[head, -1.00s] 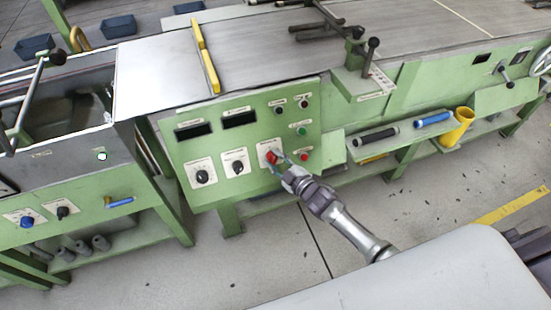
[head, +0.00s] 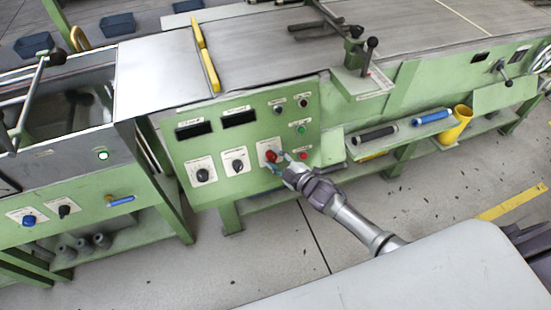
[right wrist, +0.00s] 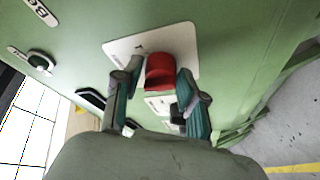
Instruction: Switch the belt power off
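The red belt power knob (head: 271,156) sits on a white plate on the green control panel (head: 240,180). In the right wrist view the knob (right wrist: 160,70) stands out from its white plate (right wrist: 187,48). My right gripper (head: 281,163) is at the knob, its fingers partly covering the plate. In the wrist view my right gripper (right wrist: 158,90) has its fingers apart, one on each side of the knob, with a gap at the left finger. Whether the right finger touches the knob is unclear. A dark tip of my left gripper (head: 7,185) shows at the left edge, mostly out of frame.
Two black knobs (head: 203,174) (head: 238,165) sit on plates left of the red one. A green button (head: 301,128) and a red button (head: 304,155) are close on its right. A shelf with a yellow cup (head: 459,122) juts out at the right.

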